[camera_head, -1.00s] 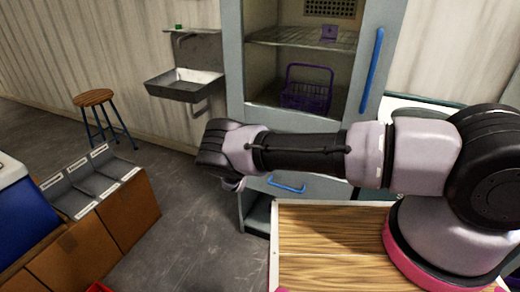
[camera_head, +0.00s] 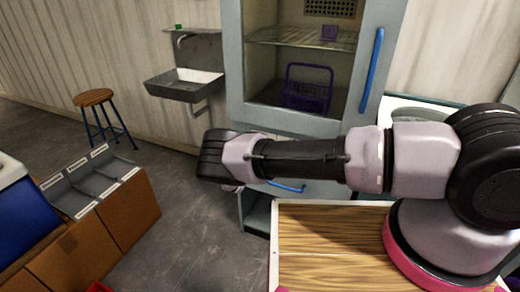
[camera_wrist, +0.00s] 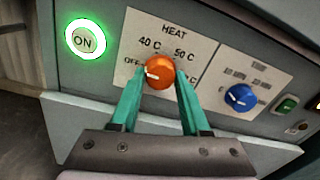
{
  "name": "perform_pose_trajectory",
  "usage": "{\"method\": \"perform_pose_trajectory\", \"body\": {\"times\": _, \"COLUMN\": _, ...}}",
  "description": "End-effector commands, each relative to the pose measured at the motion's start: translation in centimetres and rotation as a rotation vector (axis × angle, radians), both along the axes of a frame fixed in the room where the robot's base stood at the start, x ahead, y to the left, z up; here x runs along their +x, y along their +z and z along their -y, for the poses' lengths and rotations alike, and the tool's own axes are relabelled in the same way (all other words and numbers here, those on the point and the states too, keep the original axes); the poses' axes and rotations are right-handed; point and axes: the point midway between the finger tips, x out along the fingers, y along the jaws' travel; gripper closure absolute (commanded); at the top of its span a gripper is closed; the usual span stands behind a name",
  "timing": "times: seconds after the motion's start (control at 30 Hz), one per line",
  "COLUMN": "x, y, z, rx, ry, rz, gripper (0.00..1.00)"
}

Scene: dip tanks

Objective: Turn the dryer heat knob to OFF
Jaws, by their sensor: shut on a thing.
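The orange heat knob (camera_wrist: 160,72) sits on the grey dryer panel (camera_wrist: 62,112) in the wrist view, under the word HEAT. Labels OFF, 40 C and 50 C show around it, and one at lower right is partly covered. The white mark on the knob points left, near the OFF label and seemingly a little below it. My gripper (camera_wrist: 158,80) has its two teal fingers on either side of the knob and is shut on it. In the head view the knob and fingers are hidden; my arm reaches left in front of the grey cabinet (camera_head: 232,65).
A lit green ON button (camera_wrist: 84,40) is left of the knob; a blue timer knob (camera_wrist: 240,97) and a green switch (camera_wrist: 287,105) are to the right. A purple basket (camera_head: 307,90) stands in the cabinet. A wooden tabletop (camera_head: 325,240) lies below my arm.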

Motion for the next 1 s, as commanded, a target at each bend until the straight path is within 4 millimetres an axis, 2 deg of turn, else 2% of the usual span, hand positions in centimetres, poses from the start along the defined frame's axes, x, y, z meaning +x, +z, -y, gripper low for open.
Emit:
{"method": "perform_pose_trajectory", "body": {"times": 0.57, "x": -0.11, "y": -0.16, "z": -0.09, "rx": -0.030, "ry": 0.002, "rz": -0.014, "gripper": 1.00}}
{"method": "perform_pose_trajectory", "body": {"times": 0.6, "x": -0.10, "y": -0.16, "z": -0.09, "rx": -0.030, "ry": 0.002, "rz": -0.014, "gripper": 0.42}}
{"method": "perform_pose_trajectory", "body": {"times": 0.63, "x": -0.11, "y": -0.15, "z": -0.08, "rx": -0.030, "ry": 0.002, "rz": -0.014, "gripper": 0.31}}
{"method": "perform_pose_trajectory", "body": {"times": 0.67, "x": -0.10, "y": -0.14, "z": -0.08, "rx": -0.030, "ry": 0.002, "rz": -0.014, "gripper": 0.24}}
{"method": "perform_pose_trajectory", "body": {"times": 1.0, "x": -0.21, "y": -0.05, "z": -0.12, "rx": -0.029, "ry": 0.001, "rz": -0.012, "gripper": 0.24}}
